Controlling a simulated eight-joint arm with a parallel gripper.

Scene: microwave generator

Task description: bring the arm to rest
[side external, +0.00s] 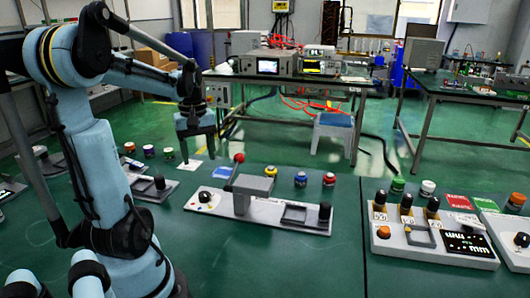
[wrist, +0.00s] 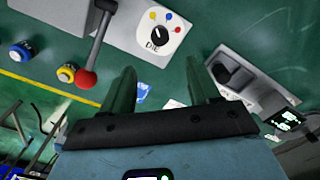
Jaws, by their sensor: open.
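My gripper (side external: 197,152) hangs from my pale blue arm with its fingers pointing down, above the green table and behind the left end of the middle control board (side external: 262,218). In the wrist view my gripper (wrist: 160,75) shows two dark green-looking fingers spread apart. Nothing is between them. They look clear of the devices around them. My arm is bent, with its elbow high at the left of the side view.
A red-ball lever (wrist: 86,79), a blue button (wrist: 22,50), a yellow-ringed button (wrist: 67,72) and a dial (wrist: 163,35) lie near the fingers. A right-hand panel (side external: 435,235) carries several switches. Green table surface (side external: 330,250) is bare between the boards.

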